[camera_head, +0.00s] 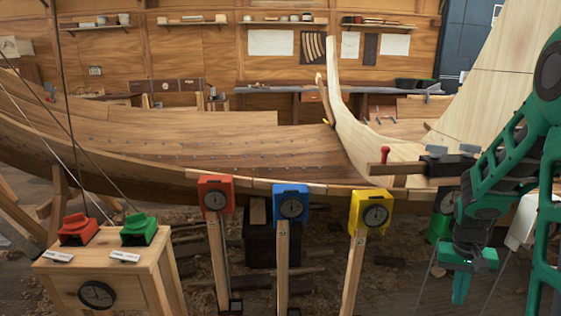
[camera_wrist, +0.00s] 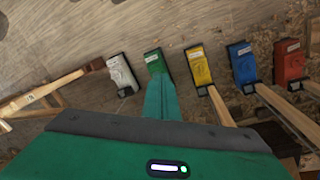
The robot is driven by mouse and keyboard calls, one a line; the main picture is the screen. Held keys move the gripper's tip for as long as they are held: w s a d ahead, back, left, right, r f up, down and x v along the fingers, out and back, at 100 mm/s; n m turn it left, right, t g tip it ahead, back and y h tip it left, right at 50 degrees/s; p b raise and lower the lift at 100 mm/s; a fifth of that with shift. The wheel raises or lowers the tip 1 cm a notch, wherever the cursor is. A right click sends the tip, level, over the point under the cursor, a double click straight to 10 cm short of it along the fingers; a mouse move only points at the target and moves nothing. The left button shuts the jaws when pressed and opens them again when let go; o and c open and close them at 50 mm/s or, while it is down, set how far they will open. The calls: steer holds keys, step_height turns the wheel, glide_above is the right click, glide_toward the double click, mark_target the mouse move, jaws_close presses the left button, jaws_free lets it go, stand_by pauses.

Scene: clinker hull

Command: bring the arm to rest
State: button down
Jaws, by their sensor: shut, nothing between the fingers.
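My green arm comes in from the right edge of the head view and bends down. My gripper (camera_head: 460,290) hangs low at the right, pointing down, to the right of the yellow dial box. In the wrist view my gripper (camera_wrist: 160,90) shows as a narrow green finger shape, shut and empty. Its tip overlaps the lower edge of a green box (camera_wrist: 154,63) in that view; I cannot tell whether they touch.
Posts carry a red box (camera_head: 215,194), a blue box (camera_head: 291,203) and a yellow box (camera_head: 371,209). A white box (camera_head: 523,222) is partly behind my arm. A wooden stand (camera_head: 135,268) bears red and green blocks. The planked hull (camera_head: 200,150) lies behind.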

steer(key=s+a+r, duration=0.2)
steer(key=s+r, duration=0.2)
steer(key=s, duration=0.3)
steer(key=s+a+r+y, duration=0.1)
steer(key=s+a+r, duration=0.2)
steer(key=s+r, duration=0.2)
steer(key=s+a+r, duration=0.3)
steer(key=s+r, duration=0.2)
steer(key=s, duration=0.5)
steer(key=shift+a+m+t+y, duration=0.25)
steer(key=shift+m+t+y, duration=0.05)
steer(key=shift+y, duration=0.1)
steer(key=shift+s+r, duration=0.1)
